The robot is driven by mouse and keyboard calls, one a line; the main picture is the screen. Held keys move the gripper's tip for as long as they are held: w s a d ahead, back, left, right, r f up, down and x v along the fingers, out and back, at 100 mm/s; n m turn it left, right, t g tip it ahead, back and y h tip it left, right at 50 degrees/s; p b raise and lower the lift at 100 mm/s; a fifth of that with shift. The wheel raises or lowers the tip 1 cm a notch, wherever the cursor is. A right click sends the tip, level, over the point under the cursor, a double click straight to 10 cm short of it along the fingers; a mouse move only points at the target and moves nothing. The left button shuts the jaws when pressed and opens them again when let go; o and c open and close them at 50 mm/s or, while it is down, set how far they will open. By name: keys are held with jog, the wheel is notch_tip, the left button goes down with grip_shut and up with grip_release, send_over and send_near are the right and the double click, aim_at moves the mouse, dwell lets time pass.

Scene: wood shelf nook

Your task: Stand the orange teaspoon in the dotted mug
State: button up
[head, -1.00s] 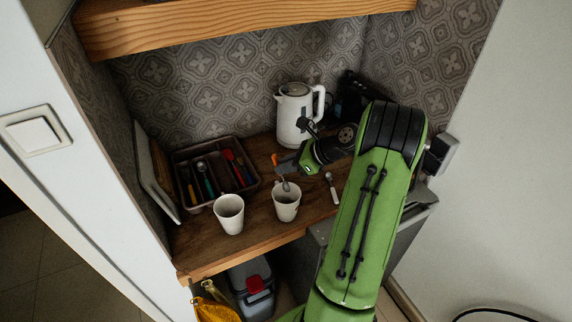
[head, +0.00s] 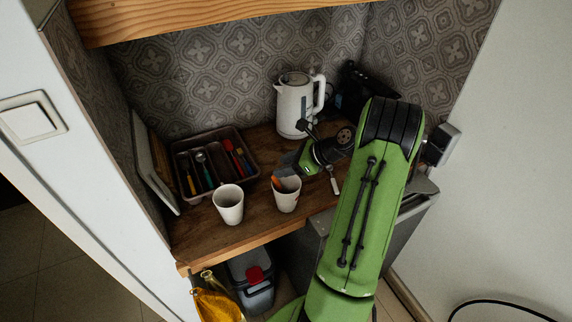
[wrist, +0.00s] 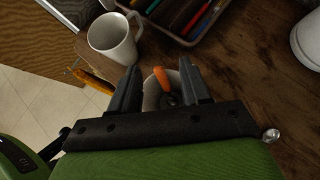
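The orange teaspoon (head: 276,184) stands leaning in the right-hand mug (head: 288,201), its orange handle showing above the rim; its lower part is hidden inside. In the wrist view the orange handle (wrist: 161,77) lies between my spread fingers, with a gap on both sides, and the mug's rim (wrist: 149,94) shows behind it. My gripper (head: 284,170) is open, just above and behind this mug. A second white mug (head: 228,206) stands to its left, and also shows in the wrist view (wrist: 113,38). I cannot make out dots on either mug.
A dark cutlery tray (head: 250,185) with several coloured utensils stands behind the left mug. A white kettle (head: 293,108) stands at the back. Another spoon (head: 335,184) lies right of the mugs. A wooden shelf (head: 200,20) hangs above. The counter's front edge is close to the mugs.

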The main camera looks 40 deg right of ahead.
jog(key=p+v, duration=0.3)
jog(key=v, duration=1.2)
jog(key=shift+s+r, duration=0.25)
jog(key=shift+s, duration=0.05)
jog(key=shift+d, duration=0.1)
